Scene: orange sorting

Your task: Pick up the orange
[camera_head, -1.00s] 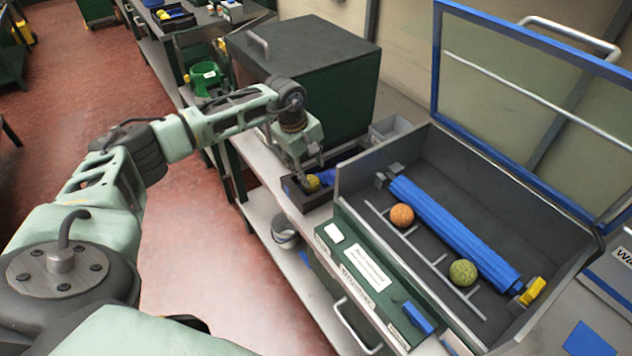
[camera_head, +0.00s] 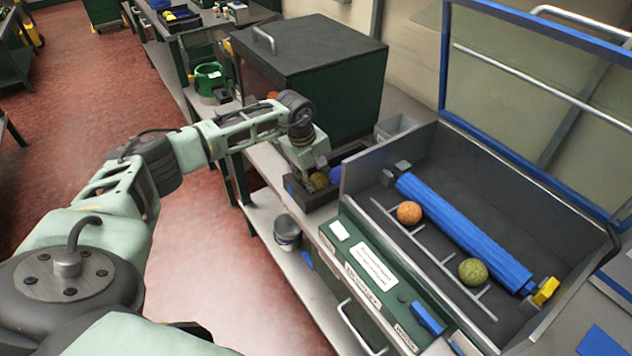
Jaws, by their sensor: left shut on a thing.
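An orange fruit (camera_head: 409,213) rests in the open grey machine bin, beside the blue roller. A green fruit (camera_head: 473,271) lies further along the same bin. My left gripper (camera_head: 317,184) points down at a small dark tray (camera_head: 321,199) left of the machine. It is shut on a yellow-green fruit (camera_head: 320,180) at the tray, which its fingers partly hide. I cannot tell whether this fruit touches the tray floor. Something blue (camera_head: 336,172) is beside it in the tray. My right gripper is out of view.
The machine's blue-framed lid (camera_head: 444,60) stands raised. A dark green box (camera_head: 330,70) stands behind my left gripper. A grey bin (camera_head: 395,127) is between box and machine. A bucket (camera_head: 286,231) sits on the lower shelf. Red floor is open at left.

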